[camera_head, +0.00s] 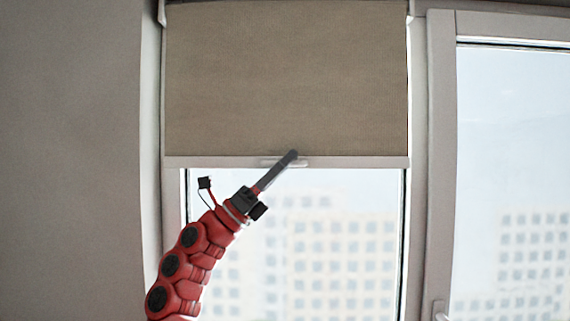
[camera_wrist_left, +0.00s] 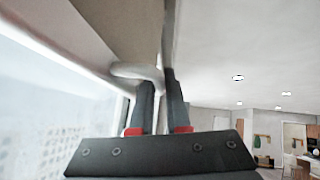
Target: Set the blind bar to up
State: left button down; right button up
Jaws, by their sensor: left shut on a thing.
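The brown blind (camera_head: 285,80) hangs over the upper part of the left window. Its pale bottom bar (camera_head: 220,162) runs across the window with clear glass below it. A small white handle (camera_head: 270,163) sits at the middle of the bar, and it also shows in the left wrist view (camera_wrist_left: 135,71). My left gripper (camera_head: 291,156) reaches up from below to the bar. In the left wrist view its two fingers (camera_wrist_left: 159,85) are at the handle, shut on it. The fingers hide part of the handle. My right gripper is not in view.
A second window (camera_head: 512,190) stands to the right behind a pale frame (camera_head: 440,150), with a window handle (camera_head: 440,311) low down. A bare grey wall (camera_head: 70,160) is on the left. The space in front of the glass below the bar is clear except for my arm.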

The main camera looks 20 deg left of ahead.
pick_arm(q)
jog(key=shift+r+b, duration=0.5)
jog(key=shift+r, duration=0.45)
jog(key=shift+r+b, duration=0.4)
jog(key=shift+r, duration=1.2)
jog(key=c, duration=0.9)
grip_release()
jog(key=shift+f, duration=0.1)
